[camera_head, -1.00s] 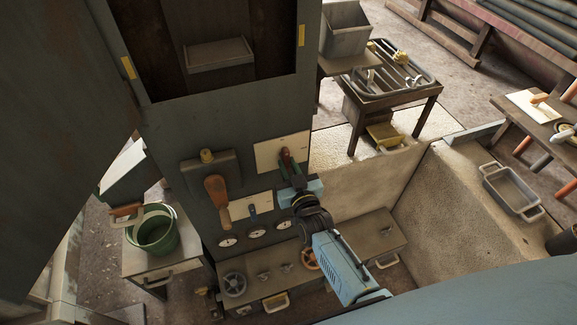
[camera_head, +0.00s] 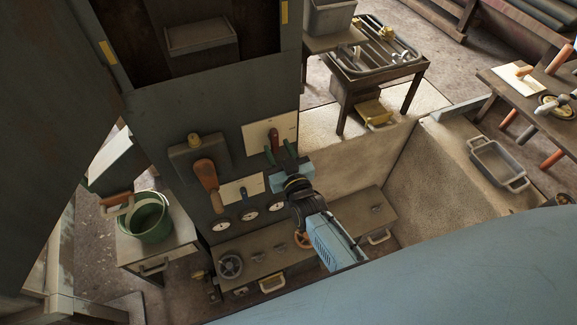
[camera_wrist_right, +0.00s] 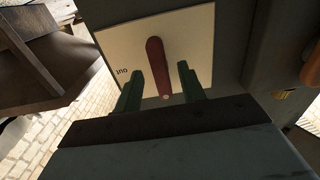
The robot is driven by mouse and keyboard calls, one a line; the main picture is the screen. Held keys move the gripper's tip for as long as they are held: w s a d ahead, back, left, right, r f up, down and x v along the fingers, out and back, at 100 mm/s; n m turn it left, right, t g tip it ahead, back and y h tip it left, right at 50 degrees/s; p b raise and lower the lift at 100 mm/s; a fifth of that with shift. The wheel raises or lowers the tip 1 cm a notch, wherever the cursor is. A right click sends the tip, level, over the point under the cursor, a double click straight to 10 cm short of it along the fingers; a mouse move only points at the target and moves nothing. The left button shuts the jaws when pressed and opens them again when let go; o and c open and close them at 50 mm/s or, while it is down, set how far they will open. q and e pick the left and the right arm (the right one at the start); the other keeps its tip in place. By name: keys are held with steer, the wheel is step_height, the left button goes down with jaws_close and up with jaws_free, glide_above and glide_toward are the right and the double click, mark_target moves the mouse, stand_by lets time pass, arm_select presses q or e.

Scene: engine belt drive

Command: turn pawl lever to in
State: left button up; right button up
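The pawl lever is a red handle (camera_head: 273,138) on a pale plate (camera_head: 255,138) on the dark machine front. In the right wrist view the red lever (camera_wrist_right: 156,62) lies across the plate (camera_wrist_right: 110,50), with the label "OUT" to its left. My right gripper (camera_head: 280,153) is at the lever's near end. Its green fingers (camera_wrist_right: 160,90) are open, one on each side of the lever, with gaps between them and it. Any other label on the plate cannot be made out. My left gripper is not in view.
A bench with handwheels (camera_head: 230,265) runs below. A green bucket (camera_head: 150,222) stands at left. A walled trough lies right.

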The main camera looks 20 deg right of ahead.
steer(key=s+p, duration=0.1)
steer(key=s, duration=1.1)
steer(key=shift+s+d, duration=0.2)
